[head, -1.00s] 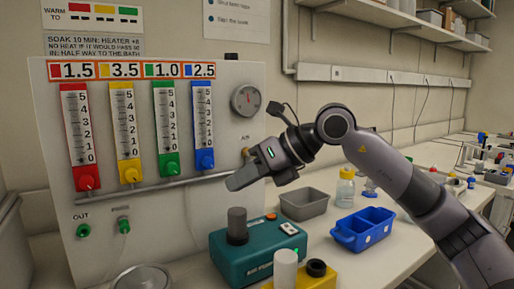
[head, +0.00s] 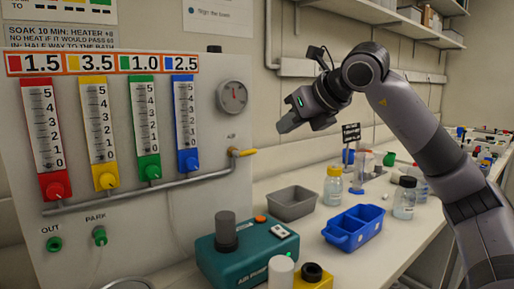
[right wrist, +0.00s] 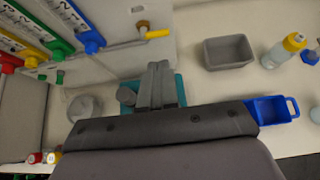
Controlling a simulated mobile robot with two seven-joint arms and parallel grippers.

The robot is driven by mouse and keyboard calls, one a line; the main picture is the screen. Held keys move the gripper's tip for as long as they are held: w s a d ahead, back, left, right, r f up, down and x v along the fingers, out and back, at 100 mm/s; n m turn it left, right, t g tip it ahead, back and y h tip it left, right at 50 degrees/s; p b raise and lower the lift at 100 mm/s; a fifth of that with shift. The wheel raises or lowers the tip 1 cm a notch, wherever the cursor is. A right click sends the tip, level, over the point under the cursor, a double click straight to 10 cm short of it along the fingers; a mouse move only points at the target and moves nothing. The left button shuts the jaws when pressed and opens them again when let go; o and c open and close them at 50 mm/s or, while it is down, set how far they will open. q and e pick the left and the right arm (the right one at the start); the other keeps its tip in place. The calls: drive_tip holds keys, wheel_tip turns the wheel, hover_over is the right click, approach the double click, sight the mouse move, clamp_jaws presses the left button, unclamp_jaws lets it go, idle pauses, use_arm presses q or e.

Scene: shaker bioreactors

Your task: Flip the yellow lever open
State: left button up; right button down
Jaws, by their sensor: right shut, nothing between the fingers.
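The yellow lever (head: 243,153) sits on a brass valve at the right end of the grey pipe, low on the white panel. It points to the right, about level. It also shows in the right wrist view (right wrist: 158,33), beyond my fingers. My right gripper (head: 284,125) is above and to the right of the lever in the head view, apart from it. Its fingers (right wrist: 160,72) are shut together with nothing between them. My left gripper is in neither view.
The panel (head: 205,100) carries four-coloured flow meters and a round gauge (head: 232,97). Below stand a teal pump (head: 245,255), a grey tray (head: 292,204) and a blue tray (head: 354,229). Bottles (head: 333,186) stand at the right. The air around my gripper is clear.

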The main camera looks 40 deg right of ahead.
sight(251, 152)
use_arm(q)
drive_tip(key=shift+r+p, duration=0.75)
drive_tip(key=shift+p, duration=0.05)
use_arm(e)
drive_tip(key=x, duration=1.2)
drive_tip(key=shift+w+f, duration=0.25)
drive_tip(key=shift+w, duration=0.05)
